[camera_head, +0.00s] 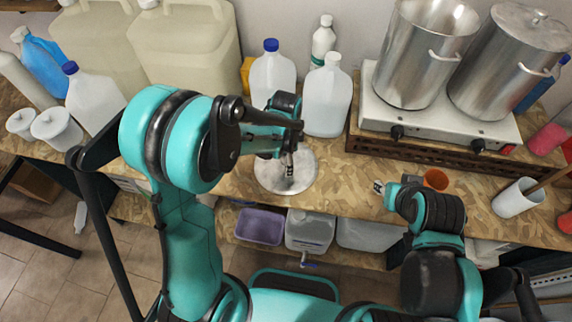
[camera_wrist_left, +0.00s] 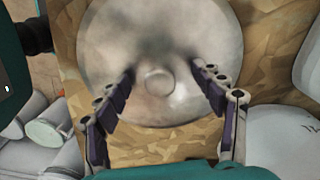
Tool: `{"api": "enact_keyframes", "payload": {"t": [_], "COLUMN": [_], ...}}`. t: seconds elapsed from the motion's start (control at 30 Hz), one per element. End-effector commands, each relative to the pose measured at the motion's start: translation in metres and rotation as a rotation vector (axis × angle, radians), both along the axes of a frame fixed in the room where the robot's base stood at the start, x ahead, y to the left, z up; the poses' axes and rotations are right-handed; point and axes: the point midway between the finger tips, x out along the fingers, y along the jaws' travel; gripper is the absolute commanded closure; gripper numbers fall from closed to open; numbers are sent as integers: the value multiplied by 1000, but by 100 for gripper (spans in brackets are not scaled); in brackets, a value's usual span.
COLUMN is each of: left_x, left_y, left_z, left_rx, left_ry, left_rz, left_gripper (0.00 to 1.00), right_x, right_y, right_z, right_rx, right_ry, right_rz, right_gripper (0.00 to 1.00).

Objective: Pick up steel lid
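The steel lid (camera_head: 270,178) lies flat on the wooden bench near its front edge. In the left wrist view the round lid (camera_wrist_left: 150,50) has a small round knob (camera_wrist_left: 158,80) in its middle. My left gripper (camera_head: 289,172) is over the lid, pointing down. In the left wrist view its two fingers (camera_wrist_left: 163,88) are apart, one on each side of the knob, and neither appears to touch it. My right gripper (camera_head: 379,188) is off to the right above the bench; its fingers are too small to tell.
White and clear jugs (camera_head: 326,97) stand behind the lid. Two steel pots (camera_head: 425,60), one lidded, stand on a hot plate (camera_head: 440,122) at the back right. A purple bin (camera_head: 259,226) sits below.

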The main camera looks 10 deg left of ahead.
Motion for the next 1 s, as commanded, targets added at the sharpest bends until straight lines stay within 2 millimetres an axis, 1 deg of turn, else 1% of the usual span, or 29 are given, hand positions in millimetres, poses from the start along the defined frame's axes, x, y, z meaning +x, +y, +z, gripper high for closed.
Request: {"api": "enact_keyframes", "payload": {"t": [0.03,0.07,0.1,0.17,0.2,0.23,0.5,0.6,0.67,0.9,1.0], "left_x": [0,0,0,0,0,0,0,0,0,0,0], "left_y": [0,0,0,0,0,0,0,0,0,0,0], "left_z": [0,0,0,0,0,0,0,5,14,65,82], "left_rx": [0,0,0,0,0,0,0,0,0,0,0], "left_ry": [0,0,0,0,0,0,0,0,0,0,0], "left_rz": [0,0,0,0,0,0,0,0,0,0,0], "left_gripper": [54,61,72,88,98,100,100,100,100,100,100], "right_x": [0,0,0,0,0,0,0,0,0,0,0], "right_y": [0,0,0,0,0,0,0,0,0,0,0], "right_z": [0,0,0,0,0,0,0,1,4,16,19], "right_rx": [0,0,0,0,0,0,0,0,0,0,0], "right_ry": [0,0,0,0,0,0,0,0,0,0,0], "right_rz": [0,0,0,0,0,0,0,0,0,0,0], "right_gripper": [65,65,65,65,65,65,65,65,65,65,65]}}
